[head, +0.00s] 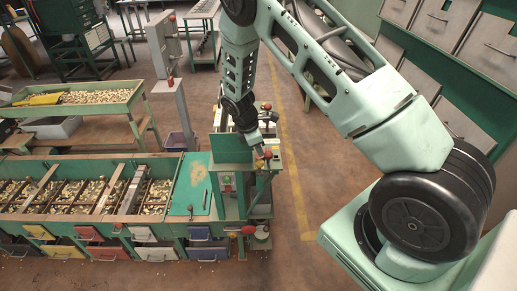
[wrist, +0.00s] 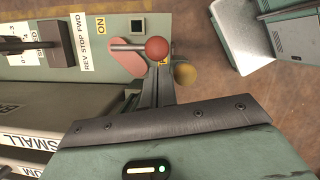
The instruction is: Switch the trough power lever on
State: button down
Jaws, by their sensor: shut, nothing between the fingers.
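The lever with a red ball (wrist: 156,48) stands out from a pink plate on the control box in the wrist view. An ON label (wrist: 100,24) is beside the plate. In the head view a red ball (head: 267,154) shows on the control stand by my gripper (head: 259,151). My gripper (wrist: 162,68) is shut and empty. In the wrist view its fingertips overlap the area just beside the red ball; I cannot tell whether they touch it. The fingers hide part of the plate.
A yellow ball (wrist: 186,74) shows just beyond my fingers. A REV STOP FWD label (wrist: 85,42) and a dark lever are at the left. The long trough (head: 120,217) of nuts runs left of the stand; open floor (head: 330,165) lies to its right.

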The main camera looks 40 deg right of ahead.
jog(key=shift+s+d+n, duration=0.15)
jog(key=shift+n, duration=0.45)
jog(key=shift+s, duration=0.1)
